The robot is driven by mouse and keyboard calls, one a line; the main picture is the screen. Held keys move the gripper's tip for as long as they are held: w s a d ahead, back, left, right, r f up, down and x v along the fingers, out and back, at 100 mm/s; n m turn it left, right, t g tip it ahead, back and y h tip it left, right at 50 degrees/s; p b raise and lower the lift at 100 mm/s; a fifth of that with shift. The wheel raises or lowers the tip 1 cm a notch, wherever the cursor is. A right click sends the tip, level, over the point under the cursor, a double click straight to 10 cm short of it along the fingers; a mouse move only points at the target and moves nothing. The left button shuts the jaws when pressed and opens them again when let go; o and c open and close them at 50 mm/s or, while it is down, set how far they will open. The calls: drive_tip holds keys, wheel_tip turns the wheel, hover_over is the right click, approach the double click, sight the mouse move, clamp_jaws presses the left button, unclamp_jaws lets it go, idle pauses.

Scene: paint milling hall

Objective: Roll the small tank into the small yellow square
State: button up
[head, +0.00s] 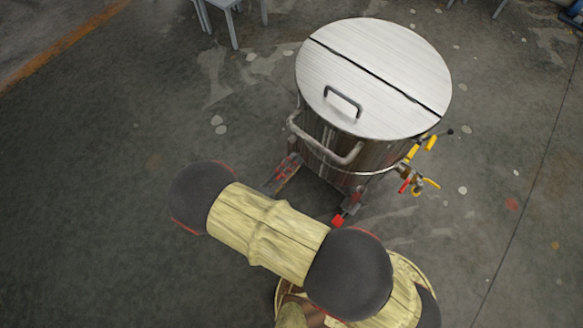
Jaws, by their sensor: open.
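The small tank (345,151) stands upright on the floor, right of centre in the head view. It is a steel drum with a pale two-part lid (395,65) and a dark lid handle (342,101). A bent push handle (325,146) is on its near left side. Yellow-handled valves (418,170) are on its right side. Its low frame shows red parts at the feet. My arm's links cross the picture in front of the tank, apparently apart from it. My gripper does not show. No yellow square shows.
A grey stool or small table (232,18) stands at the top, left of the tank. A worn orange floor line (62,48) runs across the top left corner. The concrete floor (100,180) is clear at left and right, with pale stains.

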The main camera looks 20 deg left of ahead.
sight(315, 143)
drive_tip(key=x, duration=1.1)
drive_tip(key=shift+w+d, duration=0.1)
drive_tip(key=shift+w, duration=0.05)
drive_tip(key=shift+c, duration=0.6)
clamp_jaws()
idle(0.5)
